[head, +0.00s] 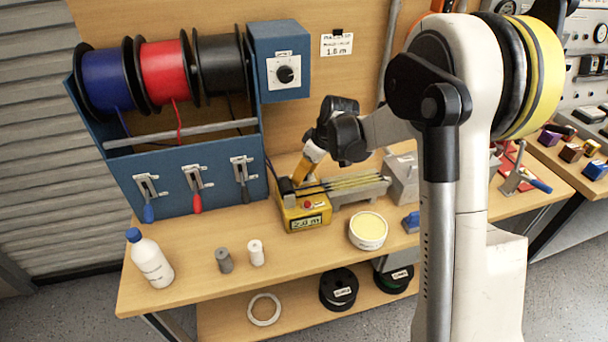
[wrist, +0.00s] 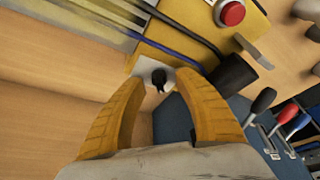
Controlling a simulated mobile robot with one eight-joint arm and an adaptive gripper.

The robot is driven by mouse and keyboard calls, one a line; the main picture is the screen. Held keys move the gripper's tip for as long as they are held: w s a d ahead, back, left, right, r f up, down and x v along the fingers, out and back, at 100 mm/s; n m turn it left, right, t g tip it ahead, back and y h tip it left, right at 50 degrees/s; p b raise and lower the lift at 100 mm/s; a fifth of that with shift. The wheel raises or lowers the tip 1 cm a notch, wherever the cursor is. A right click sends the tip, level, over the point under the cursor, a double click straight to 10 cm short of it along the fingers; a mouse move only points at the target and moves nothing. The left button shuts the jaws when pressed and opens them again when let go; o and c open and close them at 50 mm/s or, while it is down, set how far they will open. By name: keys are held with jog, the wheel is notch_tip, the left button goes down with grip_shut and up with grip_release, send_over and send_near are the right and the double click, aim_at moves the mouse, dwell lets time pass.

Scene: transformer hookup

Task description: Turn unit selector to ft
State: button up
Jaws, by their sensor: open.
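The yellow measuring unit (head: 305,211) sits on the bench, with a red button and a green display that seems to read 2.0 m. In the wrist view, a small black knob (wrist: 158,76), which looks like the unit selector, stands on a white plate (wrist: 147,66) on the yellow unit. Any markings on the plate are too small to read. My gripper (head: 302,177) is over the back left of the unit. Its yellow fingers (wrist: 158,85) are open, one on each side of the knob; I cannot tell whether they touch it. The knob is hidden in the head view.
Dark wires (wrist: 195,30) run beside the knob; the unit's red button (wrist: 232,13) is close by. A blue spool rack (head: 190,150) with levers and a dial box (head: 280,45) stands left. A yellow-topped tub (head: 368,230), bottle (head: 150,258) and two small cylinders occupy the bench front.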

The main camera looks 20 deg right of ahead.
grip_shut()
jog(key=m, duration=0.2)
jog(key=shift+m+t+h, duration=0.4)
jog(key=shift+m+h+p, duration=0.4)
jog(key=shift+m+h, duration=0.4)
jog(key=shift+m, duration=1.3)
